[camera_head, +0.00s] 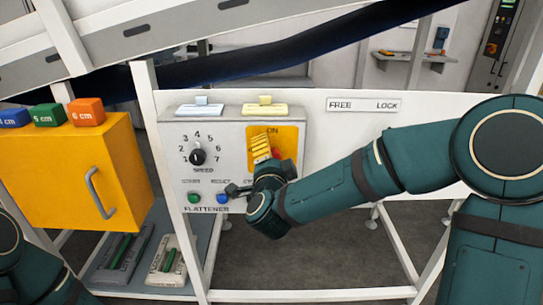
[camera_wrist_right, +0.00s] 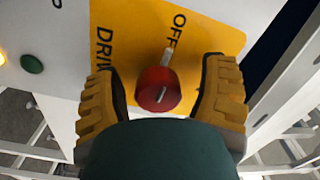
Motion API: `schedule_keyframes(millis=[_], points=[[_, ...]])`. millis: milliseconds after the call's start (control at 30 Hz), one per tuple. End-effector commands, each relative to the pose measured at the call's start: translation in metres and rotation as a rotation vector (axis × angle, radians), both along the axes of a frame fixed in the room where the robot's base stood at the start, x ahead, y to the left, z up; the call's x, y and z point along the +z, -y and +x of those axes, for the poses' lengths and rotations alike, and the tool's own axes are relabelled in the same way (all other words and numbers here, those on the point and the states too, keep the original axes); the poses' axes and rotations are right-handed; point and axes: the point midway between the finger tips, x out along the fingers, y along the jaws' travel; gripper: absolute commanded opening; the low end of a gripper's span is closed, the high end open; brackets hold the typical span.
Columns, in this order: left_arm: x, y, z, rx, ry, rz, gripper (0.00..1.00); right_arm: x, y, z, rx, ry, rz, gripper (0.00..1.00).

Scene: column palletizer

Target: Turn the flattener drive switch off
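The flattener drive switch is a red knob (camera_wrist_right: 158,90) on a yellow plate (camera_wrist_right: 130,25) with the words OFF and DRIV showing in the right wrist view. A pale bar extends from the knob toward OFF. In the head view the yellow plate (camera_head: 291,140) reads ON at the top, and a bit of the red knob (camera_head: 277,153) shows behind my right gripper (camera_head: 262,147). In the right wrist view my right gripper (camera_wrist_right: 158,67) is open, its yellow fingers on both sides of the knob with gaps. My left gripper is out of the picture.
The grey flattener panel (camera_head: 225,150) also carries a speed dial (camera_head: 198,157), a green button (camera_head: 194,198) and a blue button (camera_head: 222,198). A yellow cabinet (camera_head: 60,175) stands at left. A white FREE/LOCK rail (camera_head: 365,104) runs right. A conveyor (camera_head: 150,30) crosses above.

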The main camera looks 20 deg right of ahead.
Motion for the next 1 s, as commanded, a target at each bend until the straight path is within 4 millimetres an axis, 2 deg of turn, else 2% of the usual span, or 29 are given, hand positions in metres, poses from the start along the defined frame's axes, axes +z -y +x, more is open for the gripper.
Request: schedule_keyframes(millis=[267, 433, 567, 800, 1000], points=[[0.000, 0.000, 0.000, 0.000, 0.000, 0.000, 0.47, -0.001, 0.001, 0.000, -0.004, -0.002, -0.001, 0.72], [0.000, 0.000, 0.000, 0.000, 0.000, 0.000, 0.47, -0.001, -0.002, -0.011, -0.003, -0.002, -0.001, 0.72], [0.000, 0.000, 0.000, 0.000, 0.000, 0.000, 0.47, 0.000, -0.009, -0.032, 0.000, -0.001, -0.003, 0.72], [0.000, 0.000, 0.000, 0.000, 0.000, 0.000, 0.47, 0.000, -0.023, -0.081, 0.001, -0.001, -0.002, 0.72], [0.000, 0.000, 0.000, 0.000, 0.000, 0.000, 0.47, 0.000, -0.031, -0.106, 0.000, -0.001, -0.001, 0.72]])
